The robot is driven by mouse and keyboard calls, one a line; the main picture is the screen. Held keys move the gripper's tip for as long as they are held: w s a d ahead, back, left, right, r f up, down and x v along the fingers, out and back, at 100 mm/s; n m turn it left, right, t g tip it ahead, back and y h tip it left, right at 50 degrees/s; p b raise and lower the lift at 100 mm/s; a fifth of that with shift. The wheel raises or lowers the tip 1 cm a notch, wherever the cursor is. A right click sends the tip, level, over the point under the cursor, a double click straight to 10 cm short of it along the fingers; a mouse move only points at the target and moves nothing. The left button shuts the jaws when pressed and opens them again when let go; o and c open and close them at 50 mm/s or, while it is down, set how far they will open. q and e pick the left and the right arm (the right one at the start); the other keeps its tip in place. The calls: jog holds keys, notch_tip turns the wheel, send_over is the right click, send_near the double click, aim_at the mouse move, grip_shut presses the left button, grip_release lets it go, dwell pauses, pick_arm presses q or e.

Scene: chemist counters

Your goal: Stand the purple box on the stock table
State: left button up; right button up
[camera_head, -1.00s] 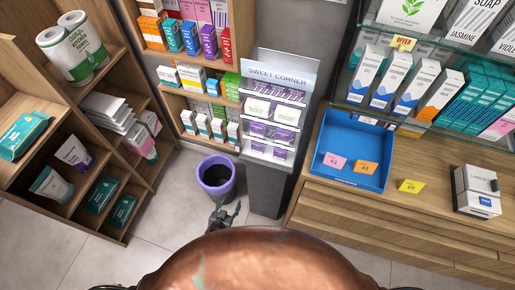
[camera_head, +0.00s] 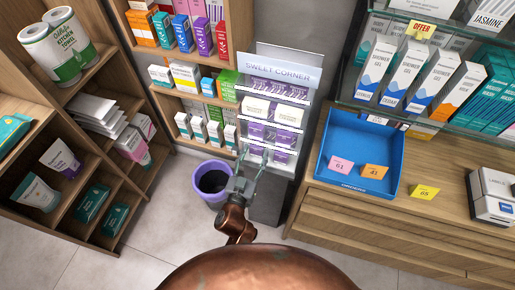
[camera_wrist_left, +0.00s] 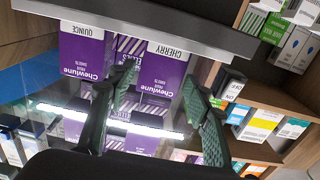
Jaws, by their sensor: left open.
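Purple boxes stand on the lit shelves of the "Sweet Corner" stand (camera_head: 283,72). Two are in its lower row, a left box (camera_head: 256,131) and a right box (camera_head: 285,139). In the left wrist view a purple box marked Cherry (camera_wrist_left: 160,75) and one marked Quince (camera_wrist_left: 82,57) hang upside down in the picture. My left gripper (camera_head: 254,157) is open and empty, in front of the stand's lower shelf. In the left wrist view its fingers (camera_wrist_left: 155,120) are spread before the purple boxes. I cannot tell which box is meant. I cannot identify a stock table. My right gripper is out of view.
A purple bin (camera_head: 214,181) stands on the floor beside the stand. A blue tray (camera_head: 355,145) with price cards lies on the wooden counter (camera_head: 410,235) to the right. Wooden shelves (camera_head: 60,217) with goods are at left. Shelf edges and glass panels are close to my gripper.

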aim_at(256, 150)
pick_arm(q)
jog(key=x, duration=0.3)
jog(key=shift+w+d, duration=0.1)
jog(key=shift+w, duration=0.1)
jog(key=shift+c, duration=0.5)
jog(key=c, duration=0.7)
jog(key=shift+r, duration=0.1)
